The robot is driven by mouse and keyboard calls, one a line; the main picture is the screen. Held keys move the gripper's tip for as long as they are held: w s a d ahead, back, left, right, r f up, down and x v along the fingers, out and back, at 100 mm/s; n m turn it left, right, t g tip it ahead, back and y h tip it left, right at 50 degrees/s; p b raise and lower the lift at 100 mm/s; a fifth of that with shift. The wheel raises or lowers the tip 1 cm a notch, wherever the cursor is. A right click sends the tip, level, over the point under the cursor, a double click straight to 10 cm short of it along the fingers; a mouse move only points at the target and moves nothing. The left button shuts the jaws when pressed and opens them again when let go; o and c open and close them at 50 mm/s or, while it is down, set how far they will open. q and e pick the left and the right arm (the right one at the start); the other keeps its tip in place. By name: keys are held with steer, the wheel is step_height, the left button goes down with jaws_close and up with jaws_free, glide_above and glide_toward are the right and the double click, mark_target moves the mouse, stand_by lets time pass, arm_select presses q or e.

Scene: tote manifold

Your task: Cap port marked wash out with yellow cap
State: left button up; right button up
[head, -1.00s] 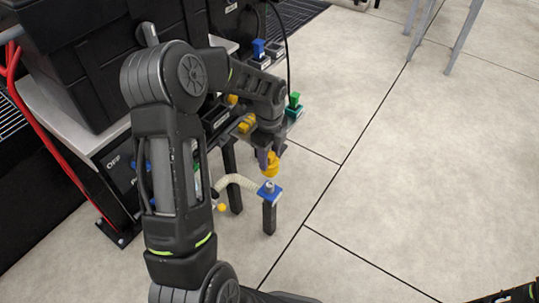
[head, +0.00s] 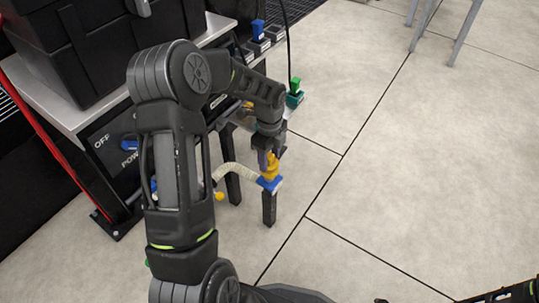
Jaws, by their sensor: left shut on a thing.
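My left gripper (head: 268,155) points down and is shut on the yellow cap (head: 272,169). The cap is upright, directly over a port with a blue square plate (head: 271,184) on top of a black post (head: 269,208). The port's metal stub is hidden behind the cap. I cannot tell whether the cap is seated on it or just above it. A cream ribbed hose (head: 232,172) runs to this port from the left. No wash out label is readable here.
A green cap (head: 295,84) on a teal port and a blue cap (head: 258,28) stand farther back along the manifold.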

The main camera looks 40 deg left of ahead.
arm_select(q)
steer(key=shift+f+b, duration=0.8)
steer(key=shift+f, duration=1.05)
steer(key=o, duration=1.6)
steer(key=shift+c, duration=0.2)
steer(key=shift+r+p, duration=1.6)
steer(key=shift+r, duration=2.3)
